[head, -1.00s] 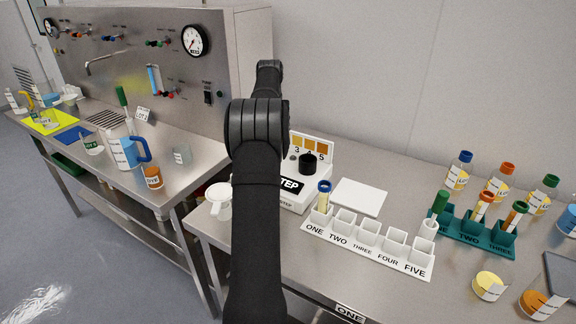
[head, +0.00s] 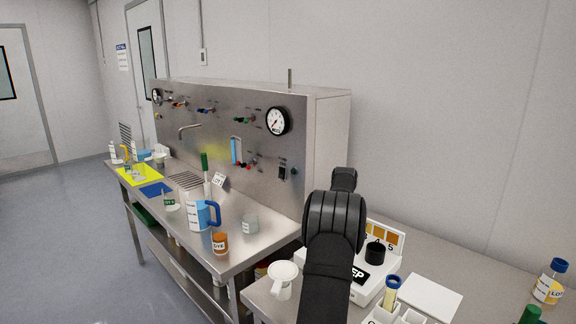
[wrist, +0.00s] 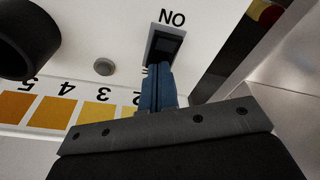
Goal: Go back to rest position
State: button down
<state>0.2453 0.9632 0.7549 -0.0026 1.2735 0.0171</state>
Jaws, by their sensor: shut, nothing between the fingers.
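My arm (head: 333,235) reaches forward over a white device (head: 385,262) with a black knob, amber numbered windows and a label that reads in part "EP". My gripper's fingers are hidden behind the arm in the head view. In the wrist view my gripper (wrist: 157,72) has its blue fingers shut together and empty. The fingertips are at the lower edge of a dark switch (wrist: 167,42) marked "ON" on the device's white face. I cannot tell whether they touch it. A black knob (wrist: 28,40) and a small grey button (wrist: 103,66) are nearby.
A white jug (head: 282,278) stands left of the device. A tube with a blue cap (head: 390,292) and a white plate (head: 430,298) are to its right. A steel bench (head: 235,235) with a gauge panel (head: 225,140) stands to the left. The space above the device looks clear.

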dwell(0.3)
jog(key=s+a+r+t, duration=0.1)
jog(key=s+a+r, duration=0.1)
jog(key=r, duration=0.7)
jog(key=s+a+r+h, duration=0.1)
jog(key=s+r, duration=0.4)
jog(key=r, duration=0.5)
jog(key=shift+a+r+m+t, duration=0.3)
jog(key=shift+a+m+t, duration=0.05)
jog(key=shift+m+t, duration=0.05)
jog(key=shift+f, duration=0.1)
dwell(0.5)
jog(key=shift+n+g+y, duration=0.4)
jog(key=shift+g+y, duration=0.1)
jog(key=shift+g, duration=0.4)
jog(key=shift+w+d+f, duration=0.6)
jog(key=shift+w+f, duration=0.55)
jog(key=shift+f, duration=1.05)
jog(key=shift+w+d+f, duration=0.65)
jog(key=shift+w+f, duration=0.55)
jog(key=shift+f, duration=0.95)
jog(key=shift+w+d+f, duration=0.6)
jog(key=shift+w+f, duration=0.55)
jog(key=shift+f, duration=1.05)
